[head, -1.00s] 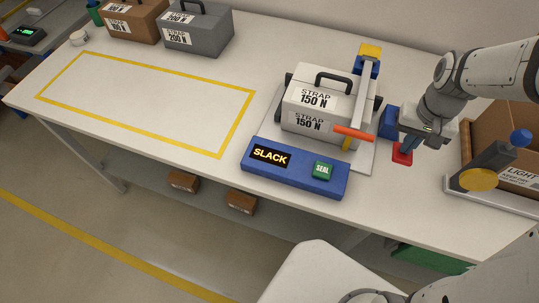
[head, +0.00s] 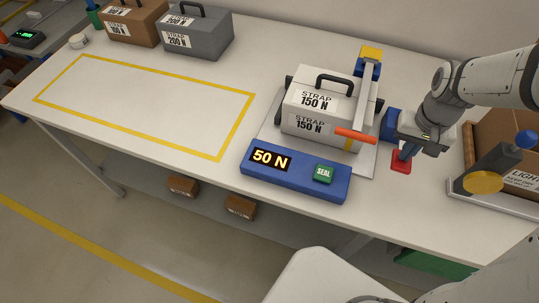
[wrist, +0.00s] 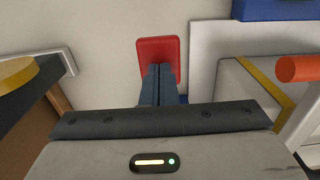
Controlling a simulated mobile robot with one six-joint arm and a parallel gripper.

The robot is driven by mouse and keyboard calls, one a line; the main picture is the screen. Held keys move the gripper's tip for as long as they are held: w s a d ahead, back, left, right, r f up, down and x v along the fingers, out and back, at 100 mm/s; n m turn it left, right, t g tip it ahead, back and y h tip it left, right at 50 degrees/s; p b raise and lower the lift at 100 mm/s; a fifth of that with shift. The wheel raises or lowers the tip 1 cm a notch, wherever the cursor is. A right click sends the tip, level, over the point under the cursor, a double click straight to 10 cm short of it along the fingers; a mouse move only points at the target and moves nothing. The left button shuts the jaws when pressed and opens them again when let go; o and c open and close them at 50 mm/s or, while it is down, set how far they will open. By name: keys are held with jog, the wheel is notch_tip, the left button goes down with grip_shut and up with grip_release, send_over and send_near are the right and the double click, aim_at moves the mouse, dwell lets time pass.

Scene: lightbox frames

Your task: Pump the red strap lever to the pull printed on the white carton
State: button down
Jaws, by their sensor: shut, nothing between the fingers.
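The white carton (head: 299,127) stands on a pale plate and bears two labels reading "STRAP 150 N". The red strap lever (head: 401,167) juts out to the right of the carton, below a blue housing (head: 389,122). The display (head: 271,160) on the blue console reads "50 N". My gripper (head: 405,152) is shut and empty, pointing down with its fingertips at the red lever. In the wrist view the shut fingers (wrist: 158,72) overlap the near part of the red lever (wrist: 158,47); they appear to press on it.
A green SEAL button (head: 323,174) sits on the console. An orange-handled arm (head: 355,135) crosses the carton's right side. A cardboard box and a dark device with a yellow disc (head: 482,181) stand right. The yellow-outlined area at left is empty; brown and grey cases (head: 198,35) stand behind it.

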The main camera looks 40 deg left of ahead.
jog(key=shift+r+p, duration=2)
jog(key=shift+r, duration=0.9)
jog(key=shift+f, duration=0.15)
dwell(0.8)
jog(key=shift+f+b, duration=2.65)
jog(key=shift+f, duration=0.65)
jog(key=shift+r, duration=0.15)
jog(key=shift+r+p, duration=2.6)
jog(key=shift+r, duration=0.65)
